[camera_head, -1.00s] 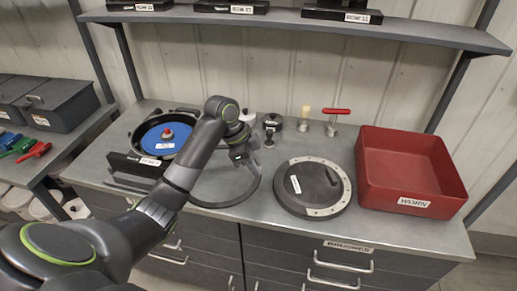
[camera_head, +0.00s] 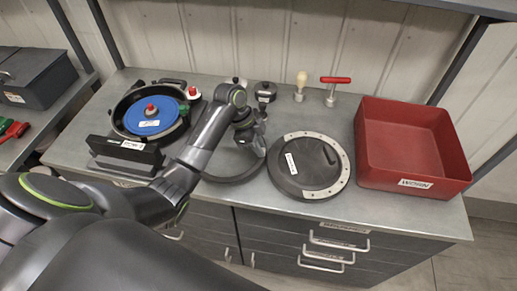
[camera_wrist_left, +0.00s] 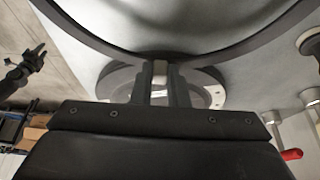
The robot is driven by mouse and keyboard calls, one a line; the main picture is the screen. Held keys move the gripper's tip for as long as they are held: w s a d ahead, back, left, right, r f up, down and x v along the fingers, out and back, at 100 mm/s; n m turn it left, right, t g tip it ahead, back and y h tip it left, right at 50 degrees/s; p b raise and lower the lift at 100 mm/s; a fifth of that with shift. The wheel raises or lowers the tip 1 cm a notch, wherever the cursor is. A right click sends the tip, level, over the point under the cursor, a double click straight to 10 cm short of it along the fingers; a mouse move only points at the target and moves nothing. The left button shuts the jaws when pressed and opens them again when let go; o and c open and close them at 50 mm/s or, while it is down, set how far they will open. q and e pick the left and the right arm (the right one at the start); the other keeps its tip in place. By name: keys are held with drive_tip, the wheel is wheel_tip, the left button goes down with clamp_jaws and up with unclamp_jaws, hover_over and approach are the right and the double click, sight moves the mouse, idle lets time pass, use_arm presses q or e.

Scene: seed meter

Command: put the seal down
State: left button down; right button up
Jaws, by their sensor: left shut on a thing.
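The seal is a thin dark ring (camera_head: 233,180) in the middle of the bench. My left gripper (camera_head: 260,149) is shut on its right edge. In the left wrist view the seal (camera_wrist_left: 95,43) spans the top of the picture, with the fingers (camera_wrist_left: 159,80) on its near rim. The seal looks roughly level. I cannot tell whether it touches the bench. My left forearm hides part of it in the head view. A dark gripper, seemingly my right one (camera_wrist_left: 36,60), shows small at the left of the wrist view; its jaws are unclear.
A dark round cover (camera_head: 307,168) with a pale rim lies right of the seal. A red bin (camera_head: 412,182) stands farther right. A black housing (camera_head: 124,104) with a blue disc (camera_head: 150,117) is at left. A red-handled tool (camera_head: 335,81) and small items stand behind.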

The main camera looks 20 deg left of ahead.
use_arm(q)
wheel_tip(320, 180, down, 2)
drive_tip(key=shift+f, duration=0.55)
use_arm(e)
drive_tip(key=shift+w+r, duration=0.2)
drive_tip(key=shift+w, duration=0.3)
drive_tip(key=shift+w+r, duration=0.15)
drive_tip(key=shift+w, duration=0.35)
drive_tip(key=shift+a, duration=0.15)
use_arm(q)
drive_tip(key=shift+f, duration=0.15)
drive_tip(key=c, duration=1.4)
unclamp_jaws()
drive_tip(key=shift+c, duration=0.2)
drive_tip(key=shift+o, duration=0.2)
use_arm(e)
drive_tip(key=shift+s+a+f, duration=0.1)
drive_tip(key=shift+s+a, duration=0.15)
